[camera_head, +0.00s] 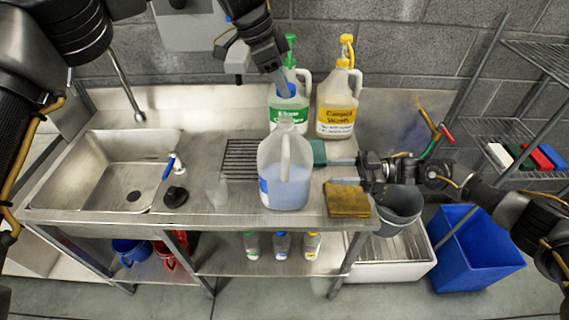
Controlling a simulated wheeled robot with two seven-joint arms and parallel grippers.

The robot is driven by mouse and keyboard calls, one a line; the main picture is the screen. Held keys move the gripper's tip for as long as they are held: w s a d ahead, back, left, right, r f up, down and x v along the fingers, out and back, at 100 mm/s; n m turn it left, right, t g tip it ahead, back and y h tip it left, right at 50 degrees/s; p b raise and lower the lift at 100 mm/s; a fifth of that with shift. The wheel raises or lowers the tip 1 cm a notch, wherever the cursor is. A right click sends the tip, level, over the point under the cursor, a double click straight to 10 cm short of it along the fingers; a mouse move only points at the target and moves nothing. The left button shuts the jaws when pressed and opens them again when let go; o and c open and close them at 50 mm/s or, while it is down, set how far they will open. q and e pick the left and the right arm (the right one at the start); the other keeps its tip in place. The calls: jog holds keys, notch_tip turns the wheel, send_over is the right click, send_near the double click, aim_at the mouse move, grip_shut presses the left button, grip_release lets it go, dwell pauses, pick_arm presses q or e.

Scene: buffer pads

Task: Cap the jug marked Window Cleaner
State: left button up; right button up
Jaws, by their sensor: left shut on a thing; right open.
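A translucent jug (285,183) of pale blue liquid stands upright near the counter's front edge. Its blue label (263,191) is turned to the left and I cannot read it. Its neck (286,124) shows no cap.
A green-labelled jug (288,116) with a green top and a yellow-labelled jug (337,119) with a yellow pump stand behind. A yellow-brown sponge (347,200), a clear cup (217,188) and a black-based blue-handled tool (176,193) are on the counter. The sink (104,168) is left.

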aim_at(294, 178)
pick_arm(q)
jog(key=shift+s+d+r, duration=0.1)
jog(key=shift+s+r, duration=0.25)
jog(key=shift+s, duration=0.5)
jog(key=shift+w+f, duration=0.35)
jog(key=shift+w, duration=0.25)
jog(key=shift+s+r, duration=0.1)
jog(key=shift+s, duration=0.1)
pick_arm(e)
jog(key=a, duration=1)
jog(key=shift+s+a+r, duration=0.15)
jog(key=shift+s+a, duration=0.05)
jog(key=shift+s, duration=0.2)
pick_arm(q)
jog(key=shift+w, duration=0.1)
pick_arm(e)
jog(key=shift+w+a, duration=0.1)
jog(key=shift+a, duration=0.7)
jog(key=shift+c, duration=0.5)
grip_shut()
